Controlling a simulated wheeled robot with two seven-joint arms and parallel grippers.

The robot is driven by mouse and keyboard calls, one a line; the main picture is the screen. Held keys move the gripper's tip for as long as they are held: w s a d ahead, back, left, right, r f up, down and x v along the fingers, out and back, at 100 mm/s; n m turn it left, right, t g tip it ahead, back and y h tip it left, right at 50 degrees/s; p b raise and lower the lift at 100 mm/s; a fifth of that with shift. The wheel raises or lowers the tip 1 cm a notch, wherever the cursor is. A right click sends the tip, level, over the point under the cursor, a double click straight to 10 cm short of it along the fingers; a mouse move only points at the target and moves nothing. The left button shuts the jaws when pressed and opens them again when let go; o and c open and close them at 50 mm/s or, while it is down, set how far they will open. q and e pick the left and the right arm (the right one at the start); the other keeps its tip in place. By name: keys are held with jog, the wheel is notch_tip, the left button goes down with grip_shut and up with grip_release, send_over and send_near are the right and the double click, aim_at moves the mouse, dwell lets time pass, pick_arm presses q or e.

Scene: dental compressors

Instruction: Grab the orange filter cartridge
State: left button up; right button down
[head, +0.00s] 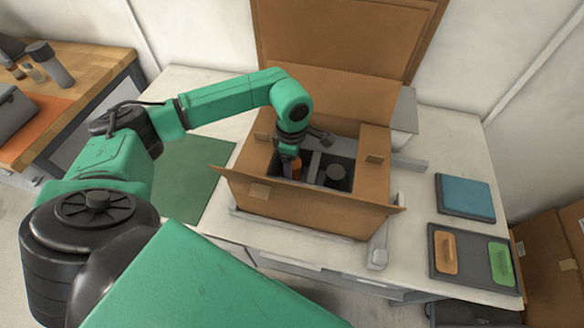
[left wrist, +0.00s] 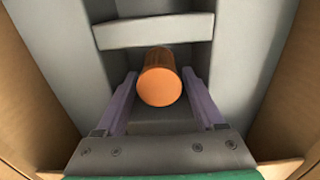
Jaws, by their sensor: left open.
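The orange filter cartridge (left wrist: 160,80) is a ribbed cylinder with a flat orange end. In the left wrist view it stands in a grey compartment inside the cardboard box (head: 300,210). In the head view a small part of the cartridge (head: 297,168) shows beside my gripper. My left gripper (left wrist: 160,100) is open, with one finger on each side of the cartridge. I cannot tell whether the fingers touch it. In the head view my left gripper (head: 288,163) reaches down into the open box. My right gripper is not in view.
A dark round part (head: 337,174) sits in another box compartment. The box walls and grey dividers are close around my gripper. A blue case (head: 465,197) and a dark tray (head: 474,274) with orange and green pieces lie at the right. A green mat (head: 190,180) lies left of the box.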

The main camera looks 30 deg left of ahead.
pick_arm(q)
grip_shut()
